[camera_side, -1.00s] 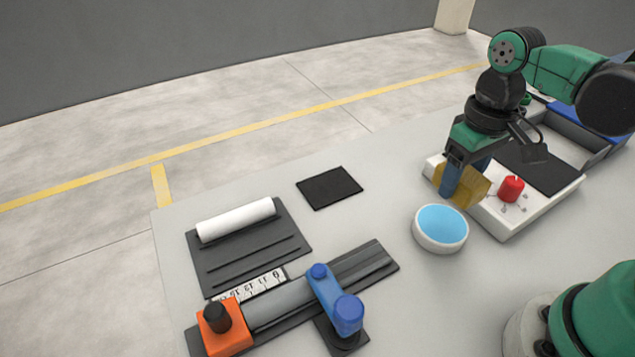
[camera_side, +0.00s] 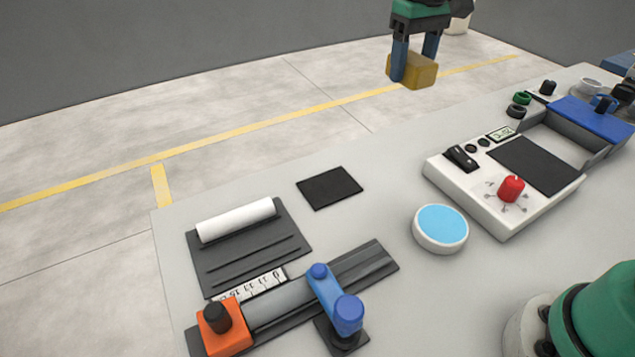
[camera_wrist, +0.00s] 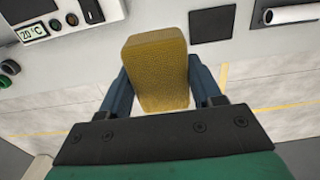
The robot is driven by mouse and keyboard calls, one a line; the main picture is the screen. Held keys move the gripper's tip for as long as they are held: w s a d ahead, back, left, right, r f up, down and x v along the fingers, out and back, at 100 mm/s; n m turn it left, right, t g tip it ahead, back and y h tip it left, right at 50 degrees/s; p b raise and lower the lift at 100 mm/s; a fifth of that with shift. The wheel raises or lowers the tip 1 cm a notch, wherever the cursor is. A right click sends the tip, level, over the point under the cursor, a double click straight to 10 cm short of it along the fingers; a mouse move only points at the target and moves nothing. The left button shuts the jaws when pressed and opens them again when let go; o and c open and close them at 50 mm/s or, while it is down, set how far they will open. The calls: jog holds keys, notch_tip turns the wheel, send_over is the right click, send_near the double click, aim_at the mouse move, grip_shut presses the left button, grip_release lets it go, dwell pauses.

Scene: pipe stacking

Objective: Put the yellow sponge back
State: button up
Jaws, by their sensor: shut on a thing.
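The yellow sponge (camera_side: 412,70) is a yellow-brown block held in the air, clear of the table. It also shows in the wrist view (camera_wrist: 158,72). My gripper (camera_side: 414,66) is shut on it, with one blue finger on each side. In the side view it appears beyond the table's far edge, over the floor. A black square pad (camera_side: 329,187) lies flat and bare on the table. A round white dish with a blue top (camera_side: 441,228) stands to the right of the pad.
A white device with a red knob (camera_side: 512,190), a switch and a dark plate stands at the right. A dark grooved rack holds a white pipe (camera_side: 236,219) at the left. In front is a rail with an orange block (camera_side: 224,328) and a blue clamp (camera_side: 336,302).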

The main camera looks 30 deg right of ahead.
aim_at(388, 172)
jog(key=shift+w+d+r, duration=0.2)
jog(key=shift+w+d, duration=0.1)
jog(key=shift+w, duration=0.2)
jog(key=shift+w+d+f, duration=0.15)
jog(key=shift+f, duration=0.05)
notch_tip(388, 172, down, 19)
jog(key=shift+f, duration=0.15)
jog(key=o, duration=1.1)
jog(key=shift+f, duration=0.1)
